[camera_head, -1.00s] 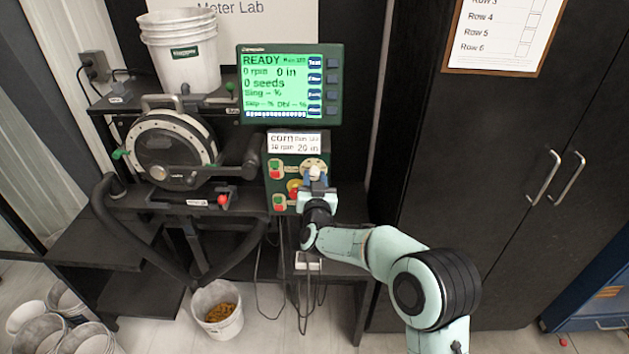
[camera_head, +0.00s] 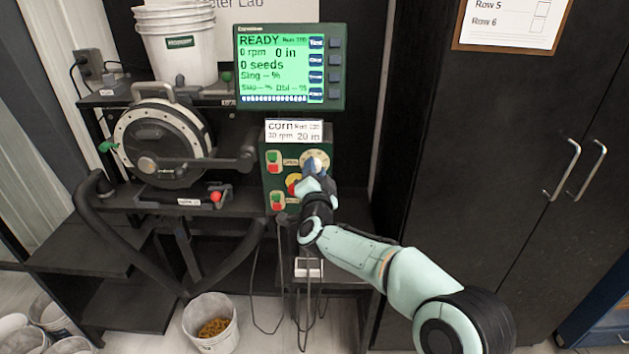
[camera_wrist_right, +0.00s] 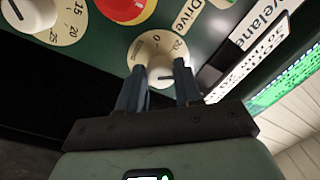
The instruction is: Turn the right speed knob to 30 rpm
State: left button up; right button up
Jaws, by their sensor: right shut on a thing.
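The right speed knob (camera_head: 314,161) is a cream round dial at the upper right of the green control box (camera_head: 273,186). In the right wrist view, the knob (camera_wrist_right: 158,53) shows a 20 and a 0 at its edge. Its exact setting cannot be read. My right gripper (camera_head: 312,171) reaches it from below and is shut on it, with the two blue-grey fingers (camera_wrist_right: 160,88) on either side. The fingers hide part of the knob. The monitor (camera_head: 290,66) reads READY, 0 rpm. My left gripper is out of view.
A red button on a yellow base (camera_head: 293,182) is close beside the gripper. Another dial (camera_wrist_right: 35,18) shows in the wrist view's corner. The seed meter (camera_head: 163,142) stands left. A card (camera_head: 294,131) is above the box. Black cabinets (camera_head: 480,150) stand right.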

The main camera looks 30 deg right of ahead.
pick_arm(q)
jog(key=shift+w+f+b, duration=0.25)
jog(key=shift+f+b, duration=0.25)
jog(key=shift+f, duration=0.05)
pick_arm(e)
jog(key=shift+m, duration=0.7)
jog(key=o, duration=1)
jog(key=shift+s+a, duration=0.1)
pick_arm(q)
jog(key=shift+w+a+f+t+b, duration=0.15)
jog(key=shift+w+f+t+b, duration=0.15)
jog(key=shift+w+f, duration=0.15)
pick_arm(e)
jog(key=v, duration=1.3)
jog(key=shift+s+a, duration=0.1)
jog(key=shift+f, duration=0.1)
